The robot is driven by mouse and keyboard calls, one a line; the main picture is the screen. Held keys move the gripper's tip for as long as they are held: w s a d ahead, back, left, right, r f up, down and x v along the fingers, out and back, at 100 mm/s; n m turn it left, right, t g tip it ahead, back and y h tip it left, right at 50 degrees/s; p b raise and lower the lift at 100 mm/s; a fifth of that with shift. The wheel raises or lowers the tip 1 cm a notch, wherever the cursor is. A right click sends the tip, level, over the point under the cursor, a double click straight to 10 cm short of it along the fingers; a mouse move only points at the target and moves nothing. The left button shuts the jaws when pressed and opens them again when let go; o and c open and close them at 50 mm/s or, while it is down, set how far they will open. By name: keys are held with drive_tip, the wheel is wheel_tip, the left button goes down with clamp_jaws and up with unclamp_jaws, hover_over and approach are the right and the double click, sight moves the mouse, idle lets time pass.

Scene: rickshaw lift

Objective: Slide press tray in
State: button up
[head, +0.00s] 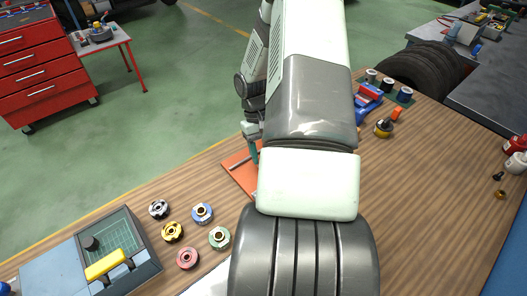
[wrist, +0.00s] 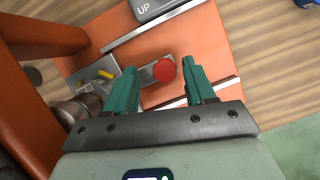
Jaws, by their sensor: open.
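The orange press stands under my gripper. In the wrist view its orange base (wrist: 215,45) carries two pale rails, with a grey metal tray (wrist: 92,82) between them. A small yellow piece lies on the tray. A round red knob (wrist: 164,70) is at the tray's right end. My gripper (wrist: 158,76) is open, and its teal fingers appear on either side of the knob; I cannot tell whether they touch it. In the head view the orange base (head: 238,172) and a teal finger (head: 254,151) show, but my arm hides most of the press.
The press's orange upright (wrist: 40,35) and a metal cylinder (wrist: 75,113) are left of the fingers. A grey pad marked UP (wrist: 157,7) is beyond them. Several coloured round parts (head: 188,258) and a grey case (head: 118,250) lie at the bench's left.

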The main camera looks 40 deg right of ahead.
drive_tip(key=v, duration=1)
drive_tip(key=shift+w+r, duration=0.2)
drive_tip(key=shift+r, duration=0.15)
drive_tip(key=s+a+r+n+t+h, duration=0.1)
drive_tip(key=s+a+r+t, duration=0.1)
drive_tip(key=a+r, duration=0.6)
drive_tip(key=s+a+r+n+t+h, duration=0.15)
drive_tip(key=a+r, duration=0.25)
drive_tip(key=r, duration=0.8)
drive_tip(key=s+a+r+t+y, duration=0.1)
drive_tip(key=s+a+r+t, duration=0.5)
drive_tip(key=s+a+r, duration=0.3)
drive_tip(key=s+a+n, duration=0.1)
drive_tip(key=s+a, duration=0.2)
drive_tip(key=s, duration=0.2)
drive_tip(key=shift+a, duration=0.3)
drive_tip(key=shift+w+r, duration=0.1)
